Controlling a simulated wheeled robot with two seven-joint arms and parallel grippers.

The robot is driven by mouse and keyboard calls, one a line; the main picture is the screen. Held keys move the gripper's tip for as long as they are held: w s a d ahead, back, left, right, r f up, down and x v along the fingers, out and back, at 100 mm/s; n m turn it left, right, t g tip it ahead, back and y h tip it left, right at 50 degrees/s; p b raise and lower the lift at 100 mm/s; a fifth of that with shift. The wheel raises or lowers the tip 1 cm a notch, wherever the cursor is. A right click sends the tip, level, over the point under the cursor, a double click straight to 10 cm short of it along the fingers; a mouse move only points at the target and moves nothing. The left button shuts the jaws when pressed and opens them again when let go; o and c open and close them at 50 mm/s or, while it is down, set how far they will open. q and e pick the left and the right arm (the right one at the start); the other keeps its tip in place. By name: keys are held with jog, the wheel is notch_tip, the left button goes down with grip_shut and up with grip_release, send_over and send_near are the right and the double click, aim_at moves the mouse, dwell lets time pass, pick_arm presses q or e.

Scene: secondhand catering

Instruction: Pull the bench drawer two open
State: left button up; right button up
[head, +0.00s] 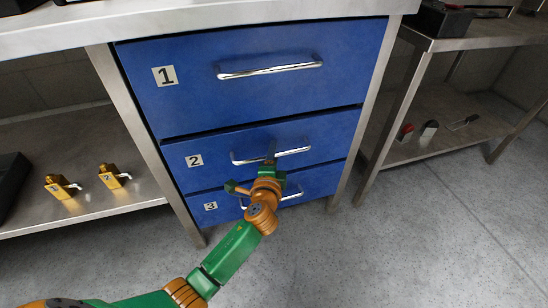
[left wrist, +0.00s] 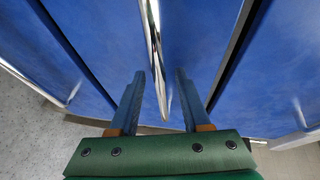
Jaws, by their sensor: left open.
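The bench drawer two (head: 222,145) is a blue front with a white label "2" (head: 194,160), between drawers one and three. It looks flush with the bench. Its silver bar handle (head: 294,151) is partly hidden by my left gripper (head: 271,160) in the head view. In the left wrist view the handle (left wrist: 153,40) runs down the middle of the drawer two front (left wrist: 195,35). The open fingers of the left gripper (left wrist: 160,78) lie on either side of the handle's line, with a gap on both sides. My right gripper is not in view.
Drawer one (head: 190,105) is above with its own handle (head: 270,70); drawer three (head: 322,180) is below, its handle partly behind my left gripper. Two yellow items (head: 62,187) stand on the left shelf (head: 90,130). The grey floor (head: 400,240) in front is clear.

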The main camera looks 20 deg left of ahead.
pick_arm(q)
grip_shut()
dwell(1.4)
